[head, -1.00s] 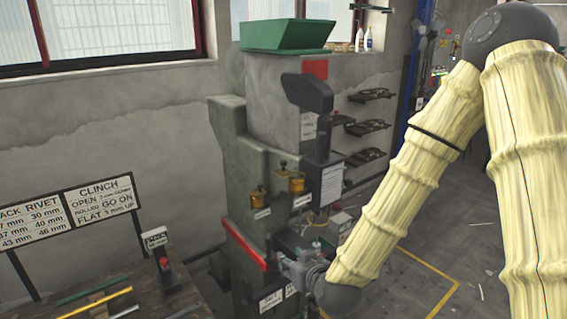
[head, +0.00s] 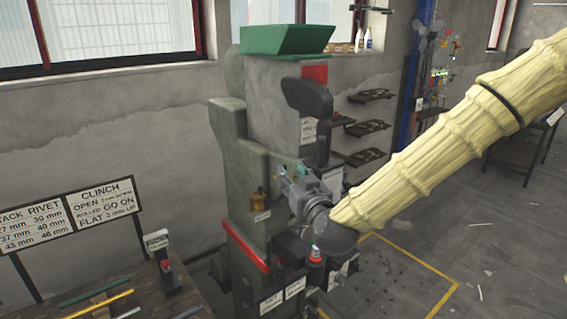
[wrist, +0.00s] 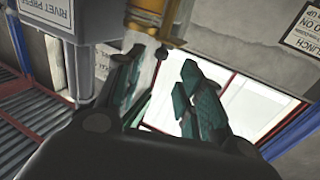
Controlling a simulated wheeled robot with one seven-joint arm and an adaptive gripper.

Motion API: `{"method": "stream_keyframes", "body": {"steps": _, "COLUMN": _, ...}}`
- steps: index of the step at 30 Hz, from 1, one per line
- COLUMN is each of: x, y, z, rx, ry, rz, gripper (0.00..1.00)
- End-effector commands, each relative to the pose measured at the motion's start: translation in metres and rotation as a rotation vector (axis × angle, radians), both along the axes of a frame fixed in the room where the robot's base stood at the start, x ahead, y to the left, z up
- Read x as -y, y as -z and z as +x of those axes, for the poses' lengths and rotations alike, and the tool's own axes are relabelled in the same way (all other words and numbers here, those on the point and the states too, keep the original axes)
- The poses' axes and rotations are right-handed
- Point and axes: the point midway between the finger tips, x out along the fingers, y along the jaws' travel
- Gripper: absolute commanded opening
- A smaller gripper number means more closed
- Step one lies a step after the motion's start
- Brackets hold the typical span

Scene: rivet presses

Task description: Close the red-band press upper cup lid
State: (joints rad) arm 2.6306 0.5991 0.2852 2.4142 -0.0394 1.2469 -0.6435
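The grey-green press (head: 262,145) stands in the middle of the head view, with a red band (head: 246,247) across its lower body. An amber oil cup (head: 258,203) shows on its front left. The other cup, which is higher, is hidden behind my gripper (head: 284,178) in the head view. The wrist view shows an amber cup with brass rims (wrist: 160,18) at the top edge, with a small dark knob (wrist: 161,52) by it. My gripper (wrist: 162,62) has its teal fingers apart, with the knob near the gap. Contact and the lid's angle cannot be told.
A black handle (head: 308,97) juts from the press's upper front, close above my gripper. A green hopper (head: 287,38) tops the press. A workbench (head: 150,300) with rods stands at lower left. The floor (head: 465,225) to the right is mostly clear.

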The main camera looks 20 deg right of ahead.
Motion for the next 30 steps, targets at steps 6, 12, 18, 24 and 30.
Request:
{"method": "stream_keyframes", "body": {"steps": 6, "x": 0.0, "y": -0.002, "z": 0.029, "rx": -0.001, "ry": 0.001, "rz": 0.001, "gripper": 0.38}}
{"method": "stream_keyframes", "body": {"steps": 12, "x": -0.001, "y": -0.001, "z": 0.053, "rx": -0.001, "ry": 0.0, "rz": 0.0, "gripper": 0.38}}
{"method": "stream_keyframes", "body": {"steps": 18, "x": -0.001, "y": -0.001, "z": 0.068, "rx": -0.001, "ry": 0.001, "rz": 0.0, "gripper": 0.38}}
{"method": "stream_keyframes", "body": {"steps": 24, "x": -0.002, "y": 0.001, "z": 0.073, "rx": -0.001, "ry": 0.0, "rz": 0.0, "gripper": 0.38}}
{"method": "stream_keyframes", "body": {"steps": 30, "x": -0.002, "y": 0.001, "z": 0.073, "rx": -0.001, "ry": 0.0, "rz": 0.0, "gripper": 0.38}}
